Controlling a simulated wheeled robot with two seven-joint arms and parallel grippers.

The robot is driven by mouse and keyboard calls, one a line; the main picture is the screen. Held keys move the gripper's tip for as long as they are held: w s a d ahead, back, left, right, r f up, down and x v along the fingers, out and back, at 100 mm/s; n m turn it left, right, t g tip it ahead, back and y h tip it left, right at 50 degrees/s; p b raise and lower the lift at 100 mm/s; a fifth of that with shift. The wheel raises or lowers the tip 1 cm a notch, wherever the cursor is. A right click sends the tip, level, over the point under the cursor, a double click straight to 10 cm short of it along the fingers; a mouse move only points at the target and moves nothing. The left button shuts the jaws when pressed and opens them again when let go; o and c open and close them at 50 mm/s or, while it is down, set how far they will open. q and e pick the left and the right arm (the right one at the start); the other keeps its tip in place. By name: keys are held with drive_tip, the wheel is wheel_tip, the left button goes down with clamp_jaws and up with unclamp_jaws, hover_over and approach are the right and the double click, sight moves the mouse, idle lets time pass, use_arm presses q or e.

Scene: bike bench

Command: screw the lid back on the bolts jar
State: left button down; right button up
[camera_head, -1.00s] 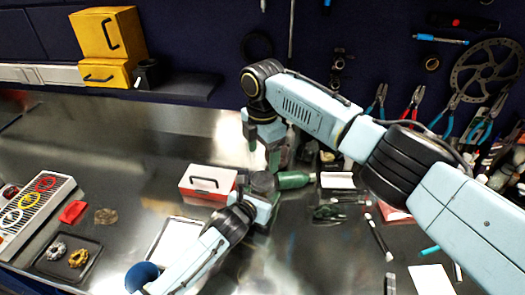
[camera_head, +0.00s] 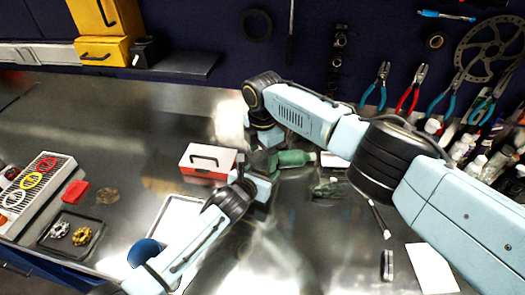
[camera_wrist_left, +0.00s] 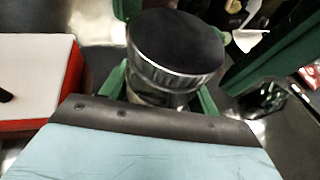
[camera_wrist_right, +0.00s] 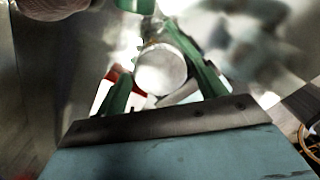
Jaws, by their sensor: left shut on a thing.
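The bolts jar (camera_wrist_left: 160,98) shows in the left wrist view as a glassy body between green fingers. A dark round lid (camera_wrist_left: 178,45) with a bright metal band sits on top of it; I cannot tell how tightly it is seated. My left gripper (camera_wrist_left: 160,95) is shut on the jar, below the lid. My right gripper (camera_head: 265,155) is over the jar in the head view, which it and my left wrist mostly hide. In the right wrist view a pale, glaring round top (camera_wrist_right: 160,70) lies between my right gripper's spread fingers. No clear grip on it shows.
A red box with a white top (camera_head: 208,160) stands just left of the jar. A green bottle (camera_head: 292,158) lies close to the right. Pliers (camera_head: 410,88) hang on the back wall.

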drive_tip(key=c, duration=0.8)
drive_tip(key=m, duration=0.4)
drive_tip(key=shift+m, duration=0.3)
drive_tip(key=shift+c, duration=0.2)
drive_tip(key=m, duration=0.8)
use_arm(q)
drive_tip(key=shift+f, duration=0.1)
use_arm(e)
drive_tip(key=m, duration=0.5)
drive_tip(key=o, duration=1.2)
drive_tip(key=shift+c, duration=0.2)
drive_tip(key=shift+r, duration=0.1)
wheel_tip(320, 180, up, 12)
